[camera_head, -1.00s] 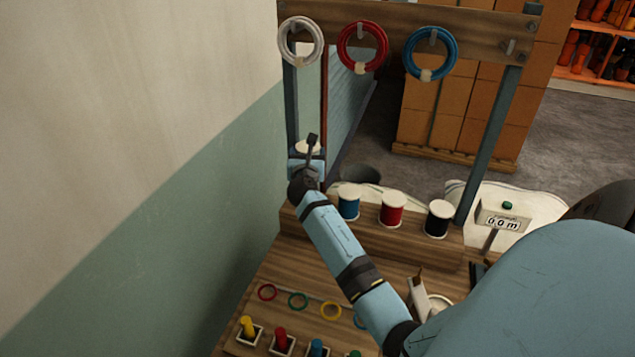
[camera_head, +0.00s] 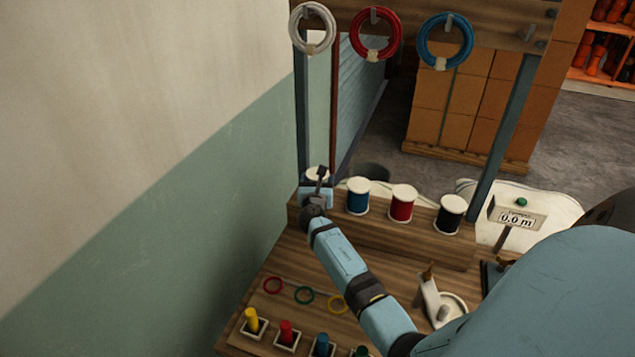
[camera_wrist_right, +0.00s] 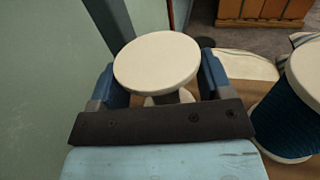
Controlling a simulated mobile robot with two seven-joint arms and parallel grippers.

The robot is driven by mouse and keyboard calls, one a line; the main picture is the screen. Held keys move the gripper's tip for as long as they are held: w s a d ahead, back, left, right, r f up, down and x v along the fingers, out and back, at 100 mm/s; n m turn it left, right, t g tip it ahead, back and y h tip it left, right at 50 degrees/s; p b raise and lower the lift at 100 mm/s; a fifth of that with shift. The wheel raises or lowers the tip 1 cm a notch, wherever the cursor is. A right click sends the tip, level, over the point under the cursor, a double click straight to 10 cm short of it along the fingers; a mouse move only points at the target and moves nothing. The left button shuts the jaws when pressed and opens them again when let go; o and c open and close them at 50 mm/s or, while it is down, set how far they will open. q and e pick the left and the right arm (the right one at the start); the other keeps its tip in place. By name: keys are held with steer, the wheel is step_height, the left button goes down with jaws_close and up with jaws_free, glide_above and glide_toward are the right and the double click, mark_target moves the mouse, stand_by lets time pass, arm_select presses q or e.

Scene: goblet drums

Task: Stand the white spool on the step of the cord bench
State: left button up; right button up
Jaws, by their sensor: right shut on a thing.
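The white spool (camera_head: 317,173) is upright at the left end of the step (camera_head: 430,246) of the cord bench (camera_head: 300,262), in line with the blue, red and black spools. My right gripper (camera_head: 317,184) is shut on it. In the right wrist view the spool's pale round top (camera_wrist_right: 157,60) shows between the two blue fingers of the gripper (camera_wrist_right: 158,78). My gripper hides most of its lower part, so I cannot tell whether its base touches the step. My left gripper is not in view.
The blue spool (camera_head: 358,198) stands just right of my gripper, then the red spool (camera_head: 403,204) and the black spool (camera_head: 450,215). A bench post (camera_head: 302,120) rises behind the gripper. The wall (camera_head: 200,220) is close on the left. Cord coils hang from the top rail.

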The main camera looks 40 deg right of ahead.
steer(key=shift+f, duration=0.25)
steer(key=o, duration=1)
steer(key=shift+r, duration=0.1)
steer(key=shift+r, duration=0.1)
steer(key=shift+s+a, duration=0.1)
steer(key=shift+a, duration=0.05)
steer(key=v, duration=1.1)
steer(key=shift+s+a, duration=0.25)
steer(key=shift+s, duration=0.05)
